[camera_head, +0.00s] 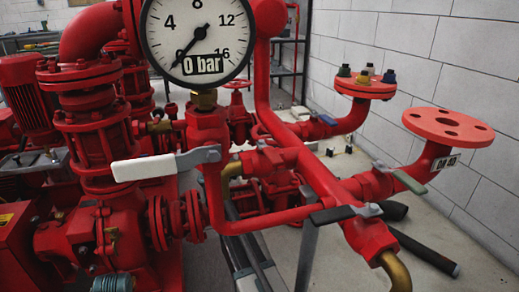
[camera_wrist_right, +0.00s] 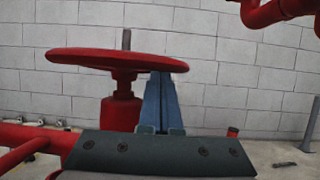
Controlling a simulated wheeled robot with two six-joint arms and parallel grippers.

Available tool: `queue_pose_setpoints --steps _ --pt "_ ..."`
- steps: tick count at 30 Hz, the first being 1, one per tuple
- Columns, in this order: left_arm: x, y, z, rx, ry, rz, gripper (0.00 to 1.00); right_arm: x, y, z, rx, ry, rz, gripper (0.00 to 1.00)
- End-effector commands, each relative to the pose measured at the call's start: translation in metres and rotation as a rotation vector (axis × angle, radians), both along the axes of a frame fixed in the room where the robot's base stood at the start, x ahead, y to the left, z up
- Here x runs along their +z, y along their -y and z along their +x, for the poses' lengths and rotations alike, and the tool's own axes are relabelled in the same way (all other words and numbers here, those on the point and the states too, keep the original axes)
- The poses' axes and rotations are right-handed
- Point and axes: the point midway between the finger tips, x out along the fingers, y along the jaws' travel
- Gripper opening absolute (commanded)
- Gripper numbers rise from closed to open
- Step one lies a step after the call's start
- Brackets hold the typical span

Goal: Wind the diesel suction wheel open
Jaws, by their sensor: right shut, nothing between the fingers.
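A red handwheel (camera_wrist_right: 110,58) shows nearly edge-on in the right wrist view, on a red valve body (camera_wrist_right: 122,108) with a grey spindle standing up through its middle. My right gripper (camera_wrist_right: 162,80) is shut and holds nothing. Its blue-grey fingers reach up to the right part of the wheel's rim, and the rim covers their tips. I cannot tell whether they touch the wheel or pass through it. A small red handwheel (camera_head: 237,84) also shows behind the gauge in the head view; I cannot tell if it is the same one. My left gripper is not in view.
In the head view, a pressure gauge (camera_head: 197,38) reads about 0 bar. Red pipes fill the middle, with a white-handled lever (camera_head: 145,167) and a black-handled lever (camera_head: 333,214). A flanged outlet (camera_head: 447,126) stands at right, and a dark hose piece (camera_head: 425,251) lies on the floor.

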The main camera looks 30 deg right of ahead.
Motion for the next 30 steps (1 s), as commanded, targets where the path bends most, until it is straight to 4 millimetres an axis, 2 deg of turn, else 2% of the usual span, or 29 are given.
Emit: queue_pose_setpoints --steps 6,17,30 --pt "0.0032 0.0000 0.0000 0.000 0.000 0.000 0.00 0.0032 0.0066 -0.0020 0.000 0.001 0.000 0.00" --pt "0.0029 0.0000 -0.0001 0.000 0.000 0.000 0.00 0.0029 0.0066 -0.0028 0.005 0.001 0.000 0.00" --pt "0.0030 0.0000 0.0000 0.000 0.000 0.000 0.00 0.0029 0.0100 -0.0075 0.083 0.001 0.000 0.00"
